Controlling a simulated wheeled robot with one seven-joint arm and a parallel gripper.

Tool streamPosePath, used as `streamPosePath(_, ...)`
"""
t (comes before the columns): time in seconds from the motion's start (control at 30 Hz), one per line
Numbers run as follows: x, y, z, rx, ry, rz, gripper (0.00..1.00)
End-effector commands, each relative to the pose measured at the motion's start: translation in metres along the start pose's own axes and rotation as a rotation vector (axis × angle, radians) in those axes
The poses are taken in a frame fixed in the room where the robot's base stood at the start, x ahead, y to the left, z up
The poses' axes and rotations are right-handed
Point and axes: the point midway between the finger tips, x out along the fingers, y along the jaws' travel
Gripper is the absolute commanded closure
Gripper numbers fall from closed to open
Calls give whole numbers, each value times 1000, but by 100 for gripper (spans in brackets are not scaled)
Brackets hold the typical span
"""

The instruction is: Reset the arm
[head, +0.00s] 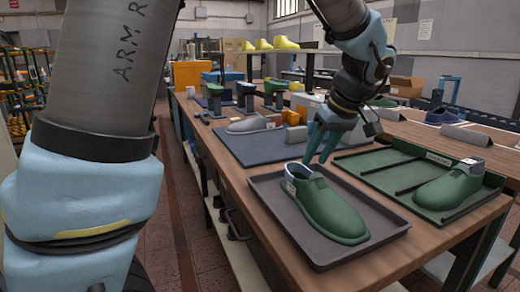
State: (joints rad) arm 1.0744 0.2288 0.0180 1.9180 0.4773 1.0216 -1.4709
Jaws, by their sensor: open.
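My gripper (322,147) hangs from my arm above the workbench, its teal fingers apart and pointing down. I see nothing between them. It is just behind the heel of a green shoe last (330,207), which lies on a dark grey tray (385,245) at the front of the bench. Whether the fingertips touch the last or tray I cannot tell. A second green shoe last (449,188) lies in a green tray (372,164) with dark dividers to the right.
A grey last (250,125) lies on a blue-grey mat (237,146) behind the gripper. Yellow lasts (272,43) sit on a raised shelf. Floor shows left of the workbench (238,186).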

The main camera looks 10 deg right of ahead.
Motion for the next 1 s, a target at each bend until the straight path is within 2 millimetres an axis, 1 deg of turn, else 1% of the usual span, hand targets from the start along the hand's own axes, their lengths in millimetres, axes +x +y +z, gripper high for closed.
streamPosePath(0.07,4,-6,-4,3,-10,-4,58)
streamPosePath(0.17,17,-27,-14,27,-48,-9,58)
streamPosePath(0.27,38,-64,-28,69,-111,-5,58)
streamPosePath(0.3,47,-82,-32,87,-140,1,58)
streamPosePath(0.37,60,-109,-38,113,-177,19,58)
streamPosePath(0.4,68,-127,-40,128,-199,32,58)
streamPosePath(0.43,73,-141,-41,138,-213,44,58)
streamPosePath(0.47,78,-154,-41,148,-225,55,58)
streamPosePath(0.5,85,-172,-41,161,-239,71,58)
streamPosePath(0.57,93,-198,-39,176,-254,97,58)
streamPosePath(0.6,98,-214,-37,184,-260,112,58)
streamPosePath(0.7,107,-251,-30,201,-261,147,58)
streamPosePath(0.8,112,-279,-23,214,-253,169,58)
streamPosePath(0.83,113,-285,-20,218,-251,173,58)
streamPosePath(0.9,115,-296,-16,225,-244,180,58)
streamPosePath(1.0,117,-304,-13,232,-237,186,58)
